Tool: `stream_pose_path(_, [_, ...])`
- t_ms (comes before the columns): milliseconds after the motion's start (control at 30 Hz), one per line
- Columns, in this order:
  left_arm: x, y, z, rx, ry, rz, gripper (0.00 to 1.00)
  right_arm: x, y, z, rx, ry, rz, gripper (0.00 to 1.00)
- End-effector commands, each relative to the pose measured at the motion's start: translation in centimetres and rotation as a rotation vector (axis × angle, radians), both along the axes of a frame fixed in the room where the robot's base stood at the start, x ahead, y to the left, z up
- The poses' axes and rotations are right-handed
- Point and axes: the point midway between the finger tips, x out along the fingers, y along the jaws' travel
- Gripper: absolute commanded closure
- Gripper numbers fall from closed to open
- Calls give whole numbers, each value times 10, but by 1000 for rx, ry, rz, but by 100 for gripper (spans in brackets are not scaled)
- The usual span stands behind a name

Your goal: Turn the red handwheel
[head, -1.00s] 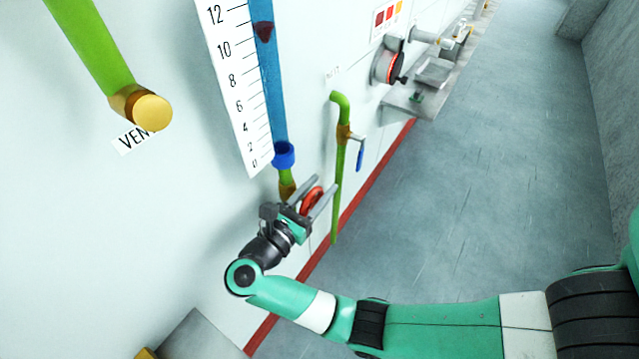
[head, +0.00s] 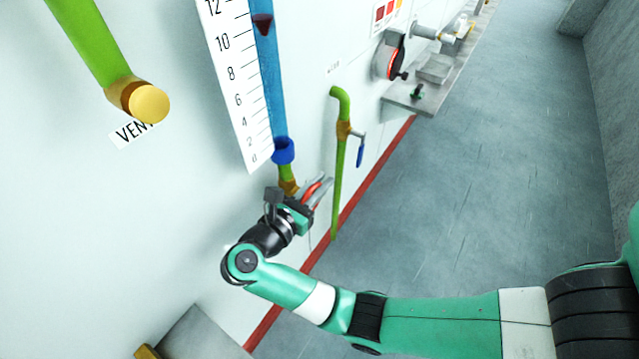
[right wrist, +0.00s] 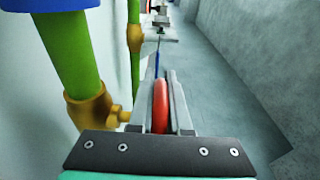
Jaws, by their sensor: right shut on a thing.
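The red handwheel (right wrist: 160,106) is seen edge-on between my right gripper's two fingers in the right wrist view. It joins a brass valve (right wrist: 92,104) on a green pipe, below the blue collar of the flow tube. In the head view the handwheel (head: 314,190) is mostly covered by my right gripper (head: 318,194). The right gripper is shut on the handwheel's rim, with a finger on either side. My left gripper is not in view.
A green pipe (head: 339,180) with a brass valve and blue lever (head: 360,152) stands close to the right of the gripper. A round red-and-black device (head: 389,60) and a grey shelf (head: 415,98) are farther along the wall. The grey floor (head: 500,150) is clear.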

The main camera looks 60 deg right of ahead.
Motion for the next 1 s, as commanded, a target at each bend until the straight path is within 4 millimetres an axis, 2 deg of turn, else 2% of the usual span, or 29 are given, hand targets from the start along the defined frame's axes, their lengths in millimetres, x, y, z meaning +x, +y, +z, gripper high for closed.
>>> stream_pose_path(33, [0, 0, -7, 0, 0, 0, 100, 0, -2, -4, 84, -25, -4, 100])
stream_pose_path(100, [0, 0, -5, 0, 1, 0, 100, -1, -5, -5, 222, -47, -3, 100])
stream_pose_path(133, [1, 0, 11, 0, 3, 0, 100, 0, -5, 2, 261, -44, 0, 100])
stream_pose_path(200, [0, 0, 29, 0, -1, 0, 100, 0, -5, 1, 303, -42, 3, 100])
stream_pose_path(300, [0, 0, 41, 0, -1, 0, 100, -1, -5, -4, 341, -46, 2, 100])
stream_pose_path(700, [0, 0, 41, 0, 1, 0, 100, 0, -4, -11, 361, -57, 0, 100])
stream_pose_path(733, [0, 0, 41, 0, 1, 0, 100, 0, -4, -11, 361, -57, 0, 78])
stream_pose_path(867, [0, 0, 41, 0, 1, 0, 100, 0, -4, -11, 361, -56, 0, 55])
stream_pose_path(1000, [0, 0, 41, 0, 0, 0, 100, -1, -4, -12, 361, -55, 0, 54])
